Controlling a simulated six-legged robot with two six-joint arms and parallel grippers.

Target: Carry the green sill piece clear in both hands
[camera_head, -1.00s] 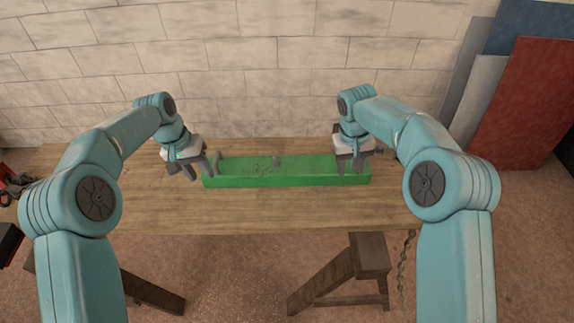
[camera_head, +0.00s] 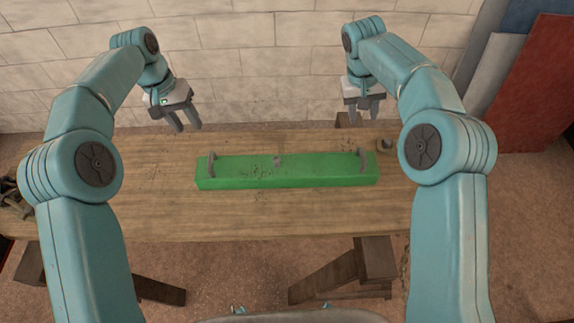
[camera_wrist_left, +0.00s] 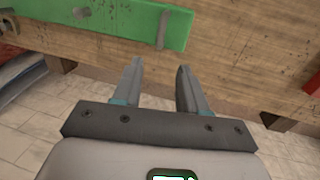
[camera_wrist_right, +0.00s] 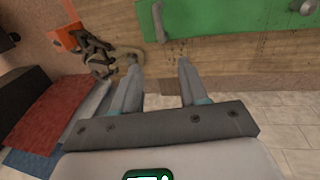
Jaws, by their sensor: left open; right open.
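The green sill piece (camera_head: 285,174) lies lengthwise on the wooden bench, with a grey upright handle near each end and a small grey knob at its back middle. Its left handle (camera_head: 211,162) and right handle (camera_head: 363,160) stand free. My left gripper (camera_head: 187,124) is open and empty, above and behind the piece's left end. My right gripper (camera_head: 364,116) is open and empty, above and behind its right end. In the left wrist view the piece (camera_wrist_left: 120,20) lies beyond the open fingers; in the right wrist view it (camera_wrist_right: 225,16) also lies beyond them, apart.
The wooden bench (camera_head: 150,210) has bare room in front of the piece. A small metal item (camera_head: 384,145) lies right of it, and dark clutter (camera_head: 14,200) sits at the left end. A block wall (camera_head: 260,70) stands behind; red and blue panels lean at right.

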